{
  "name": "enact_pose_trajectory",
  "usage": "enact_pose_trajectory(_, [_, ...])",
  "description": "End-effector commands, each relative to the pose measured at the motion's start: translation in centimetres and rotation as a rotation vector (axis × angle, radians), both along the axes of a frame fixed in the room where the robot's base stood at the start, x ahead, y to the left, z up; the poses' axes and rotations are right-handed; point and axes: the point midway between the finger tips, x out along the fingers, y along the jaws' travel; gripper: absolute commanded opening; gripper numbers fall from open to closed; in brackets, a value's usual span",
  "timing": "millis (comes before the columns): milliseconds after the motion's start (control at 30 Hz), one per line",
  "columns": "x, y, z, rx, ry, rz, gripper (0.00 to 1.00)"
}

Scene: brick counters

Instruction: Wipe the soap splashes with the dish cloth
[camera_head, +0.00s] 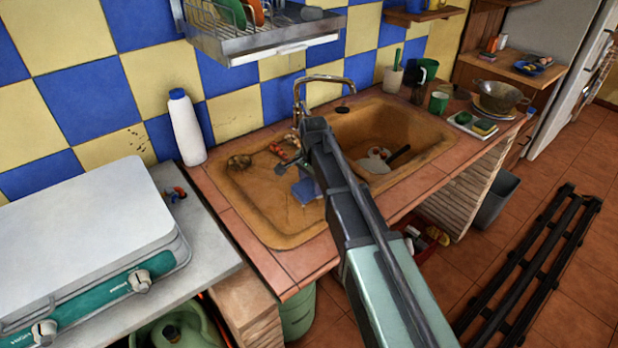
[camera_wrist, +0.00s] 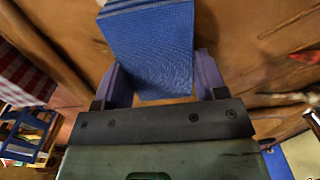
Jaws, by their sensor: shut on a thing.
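The blue dish cloth (camera_head: 306,190) is over the left, shallow part of the brown sink (camera_head: 250,205). In the wrist view the folded cloth (camera_wrist: 150,45) sits between the two purple fingers of my gripper (camera_wrist: 160,75), which is shut on it. In the head view my arm hides most of the gripper. I cannot tell whether the cloth touches the sink surface. No soap splashes can be made out clearly. A whitish patch (camera_head: 374,164) lies in the right basin beside a dark-handled item; I cannot tell whether it is soap or a dish.
A chrome tap (camera_head: 300,95) rises behind the sink. A white bottle (camera_head: 186,128) stands left; a dish rack (camera_head: 255,35) hangs above. Cups and a colander (camera_head: 497,95) crowd the right.

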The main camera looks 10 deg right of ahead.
Motion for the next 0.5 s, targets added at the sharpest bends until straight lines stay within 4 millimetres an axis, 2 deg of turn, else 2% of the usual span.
enact_pose_trajectory(133, [-0.3, -0.2, 0.0, 0.0, 0.0, 0.0, 0.46])
enact_pose_trajectory(400, [-2.9, -1.6, -0.3, 0.0, 0.0, -0.001, 0.47])
enact_pose_trajectory(500, [-3.1, -1.8, -0.3, -0.001, 0.001, -0.001, 0.47])
